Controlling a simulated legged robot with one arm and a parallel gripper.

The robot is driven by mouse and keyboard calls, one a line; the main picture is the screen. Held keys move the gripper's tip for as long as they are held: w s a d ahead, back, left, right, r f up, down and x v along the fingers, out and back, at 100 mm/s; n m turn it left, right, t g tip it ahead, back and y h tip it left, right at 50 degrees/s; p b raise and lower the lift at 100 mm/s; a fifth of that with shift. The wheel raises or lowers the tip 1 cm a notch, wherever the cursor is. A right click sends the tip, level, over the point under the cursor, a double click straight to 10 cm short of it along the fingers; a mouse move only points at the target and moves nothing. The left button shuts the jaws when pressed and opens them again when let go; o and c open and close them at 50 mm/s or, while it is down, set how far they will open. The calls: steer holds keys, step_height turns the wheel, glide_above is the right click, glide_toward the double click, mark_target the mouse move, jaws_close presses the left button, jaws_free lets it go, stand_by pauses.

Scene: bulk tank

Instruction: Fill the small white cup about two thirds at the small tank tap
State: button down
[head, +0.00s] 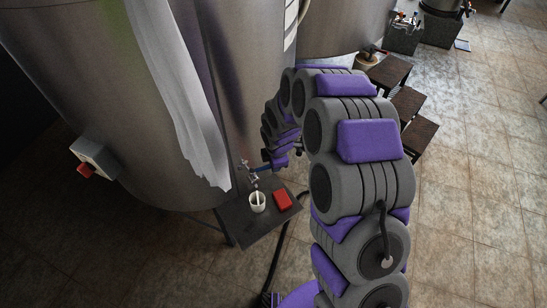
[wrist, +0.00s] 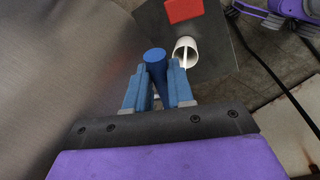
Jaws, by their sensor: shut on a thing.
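The small white cup (head: 257,204) stands upright on a small dark table, under the small tank tap (head: 253,175). In the wrist view the cup (wrist: 194,47) shows its open mouth, just beyond my fingertips. A thin white streak (wrist: 185,59) runs at the mouth and looks like a stream from the spout; the level inside cannot be told. My gripper (head: 279,161) is at the tap, right of and above the cup. In the wrist view my gripper (wrist: 157,82) is shut on the blue tap handle (wrist: 155,55). The spout is hidden there.
A red box (head: 283,200) lies on the dark table (head: 236,226) right of the cup. The large steel tank (head: 95,70) rises behind, with a whitish cloth-like strip (head: 175,90). A black hose (head: 277,255) runs down beside the table. Open tiled floor lies to the right.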

steer(key=shift+r, duration=0.1)
steer(key=c, duration=1)
jaws_free()
steer(key=shift+a, duration=0.1)
steer(key=shift+o, duration=0.2)
steer(key=s+r+p, duration=0.2)
steer(key=s+r, duration=0.1)
steer(key=r, duration=1.3)
steer(key=shift+d+r, duration=0.4)
steer(key=shift+s, duration=0.1)
